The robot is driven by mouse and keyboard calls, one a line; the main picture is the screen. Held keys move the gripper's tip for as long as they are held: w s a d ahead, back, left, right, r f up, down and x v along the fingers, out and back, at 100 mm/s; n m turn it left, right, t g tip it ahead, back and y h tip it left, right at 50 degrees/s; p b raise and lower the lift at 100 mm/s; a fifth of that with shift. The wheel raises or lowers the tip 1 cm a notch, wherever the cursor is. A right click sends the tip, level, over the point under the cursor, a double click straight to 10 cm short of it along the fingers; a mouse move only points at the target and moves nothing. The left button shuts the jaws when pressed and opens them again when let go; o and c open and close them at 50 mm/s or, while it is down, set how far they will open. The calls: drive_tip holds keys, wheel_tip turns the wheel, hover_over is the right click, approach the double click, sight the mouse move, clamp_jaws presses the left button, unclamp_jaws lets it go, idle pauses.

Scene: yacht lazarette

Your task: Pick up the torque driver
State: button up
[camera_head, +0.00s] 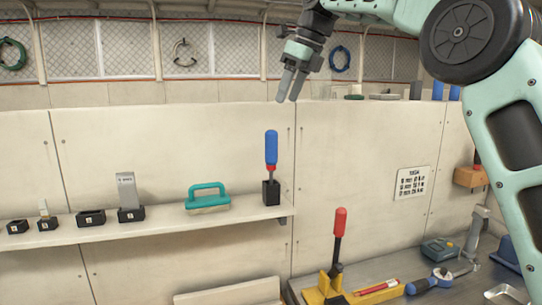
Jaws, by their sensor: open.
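A blue-handled driver with a red collar (271,148) stands upright in a small black holder (271,192) at the right end of the wall shelf. I cannot tell from the picture which of the two is the torque driver. My gripper (290,98) points down in front of the back wall, above the blue-handled driver in the picture and apart from it. Its fingers are open with a narrow gap, and nothing is between them.
The shelf (150,232) also holds a teal-handled brush (207,198), a grey metal piece in a black holder (128,198) and small numbered black holders. A sign (412,183) hangs on the wall.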

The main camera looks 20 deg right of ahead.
approach(269, 146)
drive_tip(key=w+f, duration=0.3)
drive_tip(key=f, duration=0.1)
drive_tip(key=shift+w+a+f, duration=0.15)
drive_tip(key=shift+w+a, duration=0.05)
drive_tip(key=shift+w, duration=0.2)
drive_tip(key=shift+s+p+x, duration=0.2)
drive_tip(key=shift+p+x, duration=0.35)
drive_tip(key=shift+x, duration=0.85)
drive_tip(key=shift+s+p+x, duration=0.25)
drive_tip(key=shift+p+x, duration=0.3)
drive_tip(key=shift+x, duration=0.85)
drive_tip(key=shift+a+f, duration=0.1)
drive_tip(key=shift+a, duration=0.05)
drive_tip(key=c, duration=1.2)
